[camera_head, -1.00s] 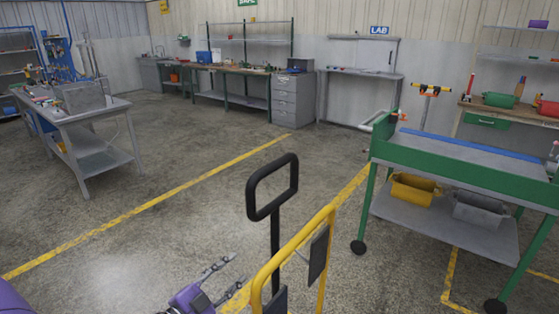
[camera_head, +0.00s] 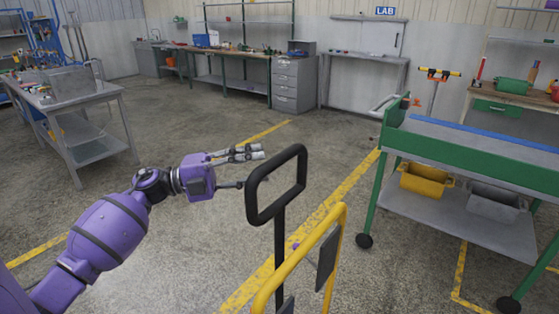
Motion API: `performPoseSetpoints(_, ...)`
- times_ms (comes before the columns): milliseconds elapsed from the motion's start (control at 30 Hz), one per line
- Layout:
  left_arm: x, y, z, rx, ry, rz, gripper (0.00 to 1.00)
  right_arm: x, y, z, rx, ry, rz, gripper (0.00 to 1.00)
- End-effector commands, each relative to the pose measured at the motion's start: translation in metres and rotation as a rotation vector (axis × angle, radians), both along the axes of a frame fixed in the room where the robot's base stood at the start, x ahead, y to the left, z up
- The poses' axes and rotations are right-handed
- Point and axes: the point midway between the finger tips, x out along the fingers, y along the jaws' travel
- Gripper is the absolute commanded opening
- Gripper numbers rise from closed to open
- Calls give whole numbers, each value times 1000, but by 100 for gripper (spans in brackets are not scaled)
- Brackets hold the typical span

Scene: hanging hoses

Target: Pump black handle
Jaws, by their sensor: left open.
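The black handle (camera_head: 251,199) is an upright rounded loop on a black post, in the middle of the head view. A yellow tubular frame (camera_head: 338,228) stands just in front of it and to its right. My left gripper (camera_head: 252,168) is open and empty, with its fingers pointing right toward the upper left part of the loop. The lower finger's tip lies very near the loop's left side in the picture; I cannot tell whether they touch. My right gripper is not in view.
A green cart (camera_head: 385,195) on wheels stands to the right, with yellow and grey bins on its lower shelf. A grey workbench (camera_head: 75,95) stands at the left. Benches and a grey drawer cabinet (camera_head: 293,86) line the back wall. The middle floor is clear.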

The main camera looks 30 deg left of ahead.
Motion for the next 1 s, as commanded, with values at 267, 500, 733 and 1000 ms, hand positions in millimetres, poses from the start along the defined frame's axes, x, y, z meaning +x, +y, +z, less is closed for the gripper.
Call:
performPoseSetpoints(267, 27, -36, 11, -3, -6, -1, 40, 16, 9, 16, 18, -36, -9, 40)
performPoseSetpoints(500, 37, -48, 10, -2, -2, 2, 40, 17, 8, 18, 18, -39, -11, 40)
performPoseSetpoints(733, 37, -48, 9, -2, -2, 2, 39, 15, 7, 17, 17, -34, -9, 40)
performPoseSetpoints(1000, 36, -48, 9, -2, -3, 1, 3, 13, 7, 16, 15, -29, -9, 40)
